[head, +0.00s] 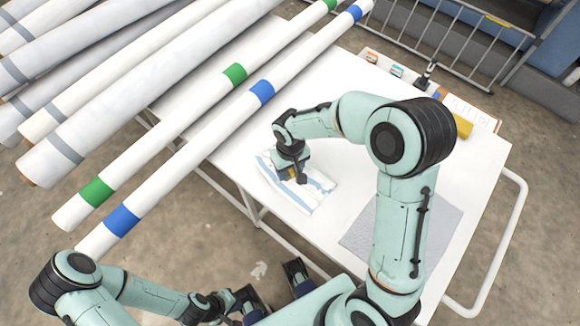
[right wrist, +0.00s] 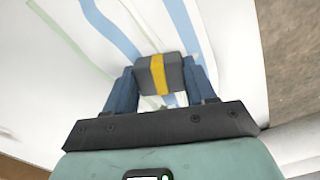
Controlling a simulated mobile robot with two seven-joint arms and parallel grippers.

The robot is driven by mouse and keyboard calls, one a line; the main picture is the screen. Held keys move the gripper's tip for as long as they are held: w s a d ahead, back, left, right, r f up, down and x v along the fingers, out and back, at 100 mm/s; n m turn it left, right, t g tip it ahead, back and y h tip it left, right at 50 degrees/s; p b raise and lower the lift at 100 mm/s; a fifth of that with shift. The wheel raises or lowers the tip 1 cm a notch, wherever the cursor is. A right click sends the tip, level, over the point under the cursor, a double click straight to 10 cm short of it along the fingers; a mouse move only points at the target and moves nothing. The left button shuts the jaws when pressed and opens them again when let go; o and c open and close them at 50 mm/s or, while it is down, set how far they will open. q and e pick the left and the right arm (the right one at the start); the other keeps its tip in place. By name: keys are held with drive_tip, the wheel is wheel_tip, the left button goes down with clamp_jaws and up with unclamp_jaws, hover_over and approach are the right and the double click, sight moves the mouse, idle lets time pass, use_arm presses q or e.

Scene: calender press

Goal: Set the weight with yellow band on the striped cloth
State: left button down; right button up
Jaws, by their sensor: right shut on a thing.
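The weight with yellow band (right wrist: 158,74) is a small grey block with a yellow stripe across it. My right gripper (head: 292,175) is shut on it, with blue fingers on both sides in the right wrist view (right wrist: 160,88). The striped cloth (head: 317,198), white with blue and pale green stripes, lies on the white table (head: 262,140). It also shows in the right wrist view (right wrist: 120,35), behind the weight. The weight is over the cloth; I cannot tell whether it touches. My left gripper (head: 262,298) is low in the head view, off the table, and its jaw opening is unclear.
A grey mat (head: 358,232) lies right of the cloth, partly behind my right arm. Long white rolls with green and blue bands (head: 235,75) cross the left side. A board with small items (head: 482,115) and a yellow block (head: 463,126) are at the far edge. A railing (head: 470,40) stands beyond.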

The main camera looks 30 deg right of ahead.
drive_tip(key=o, duration=1.4)
